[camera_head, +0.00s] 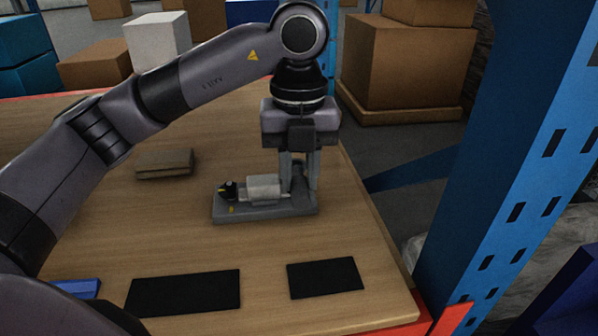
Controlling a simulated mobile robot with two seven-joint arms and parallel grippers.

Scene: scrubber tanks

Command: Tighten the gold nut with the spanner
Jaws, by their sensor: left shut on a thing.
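A grey fixture (265,212) stands on the wooden table and carries a white cylinder (263,187) lying on its side. A black fitting with small yellow marks (229,190) sits at the fixture's left end. My left gripper (299,185) points down at the right end of the fixture, beside the cylinder. Its fingers are shut on a dark grey piece that is mostly hidden between them; I cannot tell for sure whether it is the spanner. I cannot clearly make out the gold nut. My right gripper is not in view.
Two black mats (184,292) (325,278) lie along the table's front. A brown block (164,163) lies at the left, and a blue object (78,287) at the front left. A blue rack post (510,170) rises at the right. Cardboard boxes (408,65) stand behind the table.

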